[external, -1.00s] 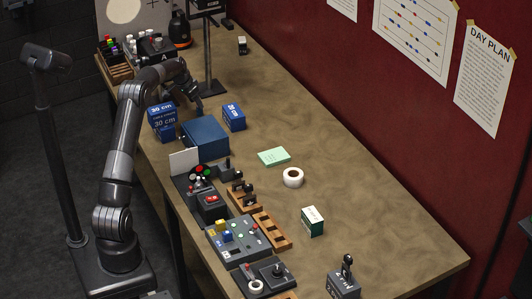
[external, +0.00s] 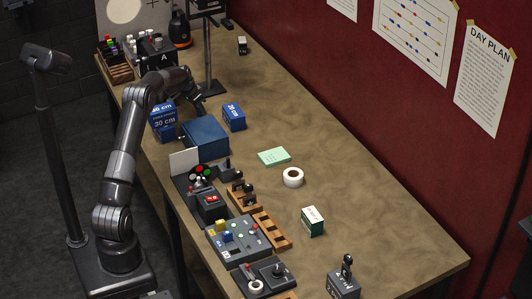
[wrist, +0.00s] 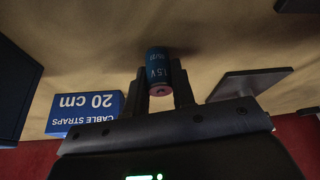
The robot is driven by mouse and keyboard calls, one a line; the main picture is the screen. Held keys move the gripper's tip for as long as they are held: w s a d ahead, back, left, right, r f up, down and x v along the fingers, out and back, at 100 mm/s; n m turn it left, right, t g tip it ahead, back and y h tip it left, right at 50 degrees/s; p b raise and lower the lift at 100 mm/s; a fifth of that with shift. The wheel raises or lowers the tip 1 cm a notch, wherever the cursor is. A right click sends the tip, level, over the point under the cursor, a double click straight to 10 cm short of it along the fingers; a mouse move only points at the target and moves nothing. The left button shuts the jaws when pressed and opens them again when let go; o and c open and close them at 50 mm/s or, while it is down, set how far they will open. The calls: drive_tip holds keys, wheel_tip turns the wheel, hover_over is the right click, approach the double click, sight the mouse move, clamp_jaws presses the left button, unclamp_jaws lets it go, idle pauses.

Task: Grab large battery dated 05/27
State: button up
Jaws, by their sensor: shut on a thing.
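A blue battery (wrist: 157,62) marked "1.5 V" shows in the wrist view, with a smaller date line too blurred to read surely and a pinkish end facing me. My gripper (wrist: 161,80) is shut on it, with one dark finger on each side. Whether it touches the table is hard to tell. In the external view my gripper (external: 195,99) is over the far part of the table, behind the blue box, and the battery cannot be made out there.
A blue "20 cm" cable straps box (wrist: 86,113) is left of my gripper in the wrist view; it also shows in the external view (external: 234,117). A larger blue box (external: 205,138), a "30 cm" box (external: 163,124) and a stand base (external: 211,89) are close by.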

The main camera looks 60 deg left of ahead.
clamp_jaws()
drive_tip(key=shift+r, duration=0.1)
